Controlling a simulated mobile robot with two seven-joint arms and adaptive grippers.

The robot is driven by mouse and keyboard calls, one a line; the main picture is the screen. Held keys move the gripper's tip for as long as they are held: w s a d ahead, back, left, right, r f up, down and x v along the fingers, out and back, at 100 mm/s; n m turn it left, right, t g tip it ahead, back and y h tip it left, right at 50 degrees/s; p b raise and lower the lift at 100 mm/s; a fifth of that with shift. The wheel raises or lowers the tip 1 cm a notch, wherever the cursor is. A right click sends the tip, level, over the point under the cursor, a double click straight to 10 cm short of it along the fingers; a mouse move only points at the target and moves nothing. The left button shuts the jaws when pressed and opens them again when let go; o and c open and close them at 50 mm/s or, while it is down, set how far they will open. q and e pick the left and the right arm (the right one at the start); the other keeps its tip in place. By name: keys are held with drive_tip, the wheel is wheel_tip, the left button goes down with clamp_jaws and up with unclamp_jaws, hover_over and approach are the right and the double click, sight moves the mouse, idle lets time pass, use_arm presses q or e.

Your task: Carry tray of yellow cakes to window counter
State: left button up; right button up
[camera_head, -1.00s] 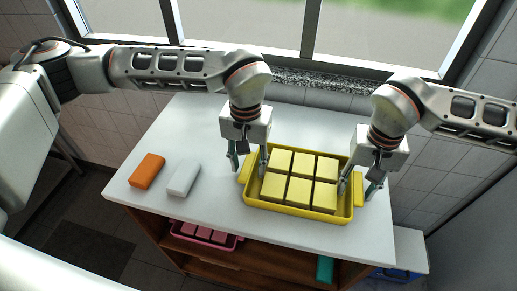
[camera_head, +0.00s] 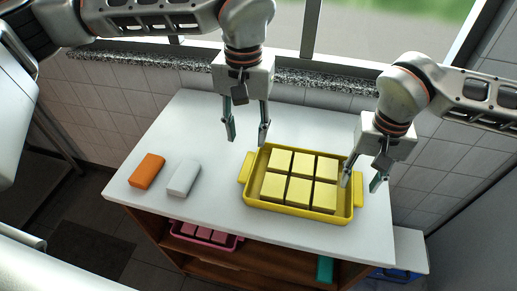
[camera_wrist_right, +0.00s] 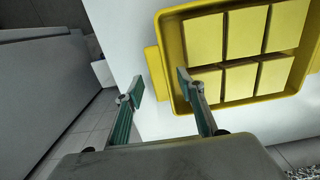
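The yellow tray (camera_head: 290,212) sits flat on the white tabletop, with several yellow cakes (camera_head: 300,180) in two rows. Its handles are at the left and right ends. My left gripper (camera_head: 247,138) is open and empty, above and behind the tray's left end, clear of the handle. My right gripper (camera_head: 360,184) is open at the tray's right end. In the right wrist view, the right gripper (camera_wrist_right: 158,85) has its fingers apart with the tray handle (camera_wrist_right: 153,72) just beyond them; contact cannot be told. The speckled window counter (camera_head: 120,57) runs behind the table under the window.
An orange block (camera_head: 147,171) and a white block (camera_head: 184,178) lie on the table left of the tray. A pink tray (camera_head: 220,242) of dark-pink pieces and a teal item (camera_head: 325,268) are on the shelf below. The tabletop behind the blocks is clear.

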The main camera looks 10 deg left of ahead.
wheel_tip(320, 180, up, 9)
drive_tip(key=shift+f, duration=0.15)
idle(0.6)
